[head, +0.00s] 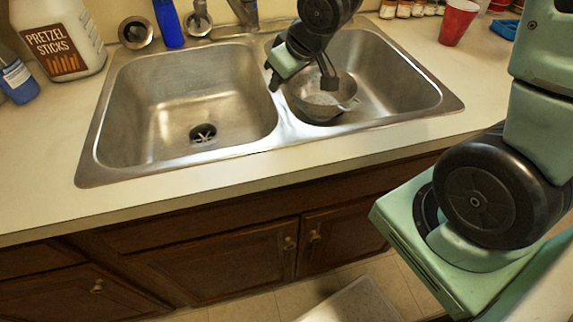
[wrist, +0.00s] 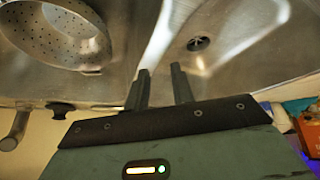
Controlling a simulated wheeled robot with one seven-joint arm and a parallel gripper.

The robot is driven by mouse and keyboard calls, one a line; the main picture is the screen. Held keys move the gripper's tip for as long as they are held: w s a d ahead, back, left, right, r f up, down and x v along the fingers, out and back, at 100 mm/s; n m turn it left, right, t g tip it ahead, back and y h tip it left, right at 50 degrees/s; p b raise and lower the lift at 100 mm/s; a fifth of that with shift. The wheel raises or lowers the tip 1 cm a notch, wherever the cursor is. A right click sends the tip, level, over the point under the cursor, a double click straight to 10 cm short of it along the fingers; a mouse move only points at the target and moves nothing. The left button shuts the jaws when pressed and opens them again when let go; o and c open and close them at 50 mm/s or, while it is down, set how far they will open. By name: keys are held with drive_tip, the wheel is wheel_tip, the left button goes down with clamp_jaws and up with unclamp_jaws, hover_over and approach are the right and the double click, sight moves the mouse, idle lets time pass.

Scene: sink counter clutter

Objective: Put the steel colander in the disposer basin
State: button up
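The steel colander (head: 318,104) sits in the right basin (head: 400,85) in the head view. In the wrist view the colander (wrist: 75,52) is at the upper left, with its perforated inside and rim showing and part cut off. The left basin (head: 150,95) is empty and has a dark drain opening (head: 203,132) with a star-like centre; this drain also shows in the wrist view (wrist: 198,43). My gripper (wrist: 160,86) is open, with nothing between its fingers. In the head view my gripper (head: 271,77) is above the divider side, apart from the colander, and my arm hides part of the right basin.
The faucet (head: 246,14) stands behind the sink, with a blue bottle (head: 168,24) beside it. A pretzel sticks jar (head: 62,42) and a small blue container (head: 18,82) are at the left. A red cup (head: 458,22) and several small jars are at the back right. The front counter is clear.

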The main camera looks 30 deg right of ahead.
drive_tip(key=s+a+g, duration=0.1)
drive_tip(key=s+a, duration=0.2)
drive_tip(key=s, duration=0.1)
drive_tip(key=s+a+r+n+g, duration=0.1)
drive_tip(key=s+a, duration=0.2)
drive_tip(key=s, duration=0.1)
drive_tip(key=s+a+n+g, duration=0.1)
drive_tip(key=s+a, duration=0.2)
drive_tip(key=s, duration=0.1)
drive_tip(key=shift+s+a+r, duration=0.1)
drive_tip(key=shift+a+r, duration=0.05)
drive_tip(key=shift+r, duration=0.2)
drive_tip(key=s+a+r+n+g, duration=0.1)
drive_tip(key=s+a+g, duration=0.2)
drive_tip(key=s, duration=0.8)
drive_tip(key=shift+n+h, duration=0.3)
drive_tip(key=shift+n, duration=0.1)
drive_tip(key=shift+r, duration=0.1)
drive_tip(key=shift+r+p, duration=0.75)
